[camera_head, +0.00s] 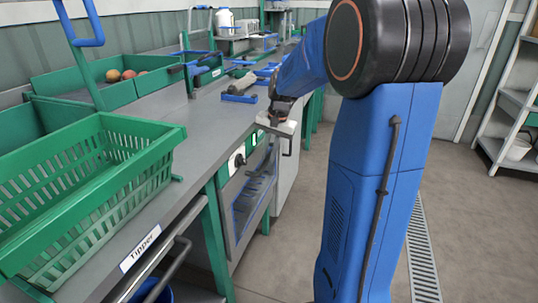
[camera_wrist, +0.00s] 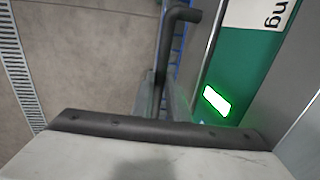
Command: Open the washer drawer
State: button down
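The washer (camera_head: 247,190) is built into the counter front, with a glass window, a dial and a green label panel (camera_head: 256,139). A dark bar handle (camera_head: 287,151) shows just beyond it, beneath my gripper (camera_head: 281,116). In the wrist view the handle (camera_wrist: 175,45) comes down from a bend at the top and passes between the two grey fingers of my gripper (camera_wrist: 160,98). The fingers sit close on both sides of the bar and look shut on it. The green panel (camera_wrist: 232,75) with a lit indicator is to the right. The fingertip contact is partly hidden.
A green crate (camera_head: 95,190) stands on the counter (camera_head: 190,120) at left, near a "Tipper" label. A floor drain grate (camera_head: 422,250) runs along the right. The floor in front of the washer is clear. A shelf rack (camera_head: 510,100) stands at far right.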

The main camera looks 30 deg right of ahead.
jog(key=shift+s, duration=0.1)
jog(key=s+d, duration=1.2)
jog(key=s, duration=0.3)
jog(key=s+d, duration=1.2)
jog(key=s, duration=0.4)
jog(key=shift+d, duration=0.25)
jog(key=shift+s, duration=0.1)
jog(key=c, duration=1.7)
grip_release()
jog(key=shift+r, duration=0.1)
jog(key=s+r, duration=0.1)
jog(key=r, duration=0.4)
jog(key=d+r, duration=0.1)
jog(key=r, duration=0.5)
jog(key=s+d+r, duration=0.1)
jog(key=r, duration=0.5)
jog(key=shift+s, duration=0.3)
